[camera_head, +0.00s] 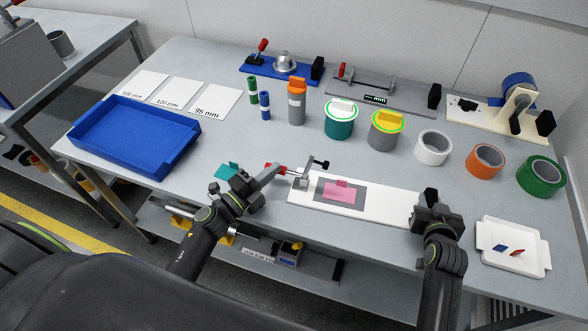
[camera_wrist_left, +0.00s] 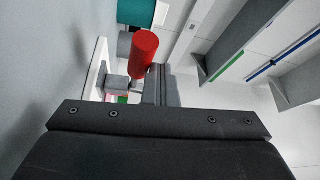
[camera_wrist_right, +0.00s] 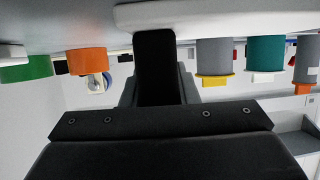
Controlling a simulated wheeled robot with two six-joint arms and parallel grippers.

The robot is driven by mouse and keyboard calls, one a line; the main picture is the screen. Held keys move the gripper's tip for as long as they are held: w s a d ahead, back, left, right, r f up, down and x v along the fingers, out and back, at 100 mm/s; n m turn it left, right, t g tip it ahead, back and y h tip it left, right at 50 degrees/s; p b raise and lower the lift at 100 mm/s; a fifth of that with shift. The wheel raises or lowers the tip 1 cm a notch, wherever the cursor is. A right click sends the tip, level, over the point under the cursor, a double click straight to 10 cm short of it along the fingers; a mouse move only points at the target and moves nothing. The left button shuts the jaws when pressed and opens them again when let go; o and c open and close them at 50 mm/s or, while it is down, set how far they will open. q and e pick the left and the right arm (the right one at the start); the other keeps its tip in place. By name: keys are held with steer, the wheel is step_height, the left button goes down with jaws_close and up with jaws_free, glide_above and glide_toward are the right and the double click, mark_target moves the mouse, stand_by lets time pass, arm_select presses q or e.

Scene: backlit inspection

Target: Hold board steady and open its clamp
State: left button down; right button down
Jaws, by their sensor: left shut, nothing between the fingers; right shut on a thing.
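The white board (camera_head: 390,203) lies near the front of the table, with a pink piece on a grey patch (camera_head: 341,192) at its middle. Its clamp (camera_head: 303,180) stands at the left end, with a red handle (camera_head: 275,168) pointing left and a black-tipped part raised. The red handle also shows in the left wrist view (camera_wrist_left: 143,50). My left gripper (camera_head: 272,176) is shut and empty, right beside the red handle; whether they touch is unclear. My right gripper (camera_head: 431,207) is shut on the black block (camera_head: 430,194) at the board's right end. Its fingertips are partly hidden.
A teal piece (camera_head: 228,170) lies behind my left gripper. A white tray (camera_head: 512,262) with small parts is right of my right arm. Cups and tape rolls, including an orange roll (camera_head: 484,160), stand behind the board. A blue tray (camera_head: 135,137) is at left.

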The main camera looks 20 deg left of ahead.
steer(key=shift+s+f, duration=0.15)
steer(key=shift+f, duration=0.2)
arm_select(q)
step_height(320, 180, up, 4)
steer(key=s, duration=0.1)
steer(key=s+f, duration=0.1)
steer(key=s, duration=0.1)
steer(key=s+f, duration=0.2)
steer(key=s, duration=0.1)
steer(key=s+f, duration=0.2)
steer(key=s, duration=0.1)
steer(key=shift+s+d+f, duration=0.1)
steer(key=shift+s+d, duration=0.15)
steer(key=shift+d, duration=0.1)
arm_select(e)
steer(key=c, duration=1.5)
jaws_free()
arm_select(q)
steer(key=shift+w, duration=0.1)
arm_select(e)
steer(key=o, duration=0.5)
steer(key=shift+w+r, duration=0.15)
steer(key=shift+w, duration=0.05)
steer(key=shift+c, duration=0.2)
steer(key=shift+r, duration=0.1)
